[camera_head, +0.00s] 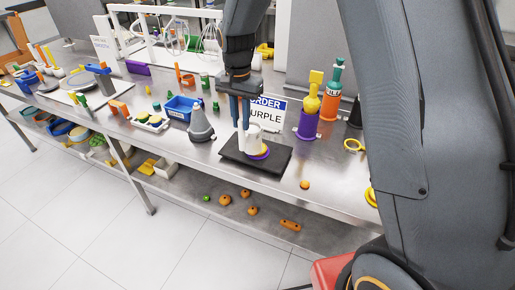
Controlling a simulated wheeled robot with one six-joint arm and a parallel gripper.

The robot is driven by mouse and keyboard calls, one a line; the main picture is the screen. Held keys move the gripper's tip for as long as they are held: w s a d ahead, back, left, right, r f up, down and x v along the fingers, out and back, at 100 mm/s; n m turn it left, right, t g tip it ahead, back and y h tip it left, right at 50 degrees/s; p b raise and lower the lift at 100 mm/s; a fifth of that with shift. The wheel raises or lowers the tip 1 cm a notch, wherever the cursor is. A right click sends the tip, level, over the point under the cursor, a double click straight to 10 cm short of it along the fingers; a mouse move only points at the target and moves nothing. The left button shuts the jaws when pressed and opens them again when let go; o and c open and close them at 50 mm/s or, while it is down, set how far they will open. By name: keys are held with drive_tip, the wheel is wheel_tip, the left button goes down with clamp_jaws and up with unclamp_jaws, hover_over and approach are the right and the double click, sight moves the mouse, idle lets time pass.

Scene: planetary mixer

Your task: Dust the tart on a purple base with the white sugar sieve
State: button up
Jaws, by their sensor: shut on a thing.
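My gripper (240,137) hangs over the dark square board (231,152) near the middle of the counter. It is shut on the white sugar sieve (254,138), a small white cup beside the fingertips. Right below the sieve is a yellow tart (264,150) on a purple base (259,157), on the board. The sieve hides part of the tart, and I cannot tell whether they touch or whether any sugar lies on the tart. The sieve looks about upright.
A sign (268,112) reading "PURPLE" stands behind the board. A small orange item (305,185) lies near the front edge.

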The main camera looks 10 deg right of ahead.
drive_tip(key=shift+d, duration=0.15)
drive_tip(key=d, duration=0.4)
drive_tip(key=shift+w+d, duration=0.1)
drive_tip(key=shift+w, duration=0.1)
drive_tip(key=a, duration=0.4)
drive_tip(key=shift+s+a, duration=0.2)
drive_tip(key=shift+d, duration=0.1)
